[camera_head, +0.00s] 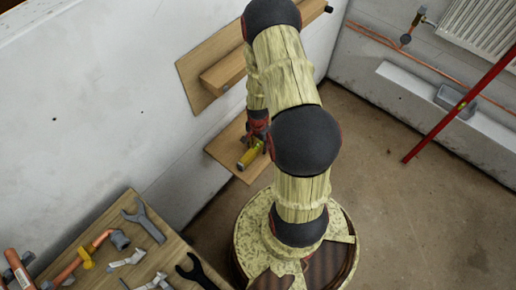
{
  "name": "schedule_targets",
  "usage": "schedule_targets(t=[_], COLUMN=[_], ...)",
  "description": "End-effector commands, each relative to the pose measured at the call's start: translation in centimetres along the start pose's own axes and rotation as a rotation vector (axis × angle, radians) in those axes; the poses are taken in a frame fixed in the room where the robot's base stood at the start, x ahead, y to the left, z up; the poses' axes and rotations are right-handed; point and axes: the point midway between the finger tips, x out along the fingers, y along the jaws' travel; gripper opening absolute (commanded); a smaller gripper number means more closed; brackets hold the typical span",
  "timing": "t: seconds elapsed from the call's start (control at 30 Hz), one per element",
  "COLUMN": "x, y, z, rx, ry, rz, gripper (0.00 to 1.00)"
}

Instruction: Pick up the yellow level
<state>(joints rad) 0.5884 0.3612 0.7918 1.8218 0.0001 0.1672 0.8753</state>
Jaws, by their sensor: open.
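A short yellow bar with a greyish end, which looks like the yellow level (250,157), lies on a small wooden shelf (226,148) against the left wall. My gripper (258,139) is just above and behind it, close to its far end. My arm hides part of the gripper, the shelf and perhaps the bar. I cannot tell whether the fingers touch the bar or stand around it. The gripper is open.
A wooden board with a ledge (203,74) is fixed on the wall above the shelf. A wooden bench (112,207) with wrenches and pipe parts stands lower left. A long red bar (440,124) leans by the white radiator (480,25) at right. Floor at right is clear.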

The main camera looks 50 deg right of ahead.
Motion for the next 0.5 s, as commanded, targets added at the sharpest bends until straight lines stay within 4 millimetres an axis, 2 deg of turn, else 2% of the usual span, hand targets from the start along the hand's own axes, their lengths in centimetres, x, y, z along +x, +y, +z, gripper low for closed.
schedule_targets(t=[0.17, 0.5], x=[-0.06, -0.06], y=[-0.03, -0.01], z=[-0.02, 0.00], rx=[0.000, 0.000], ry=[0.001, 0.000], rz=[-0.001, 0.000], gripper=[0.44, 0.25])
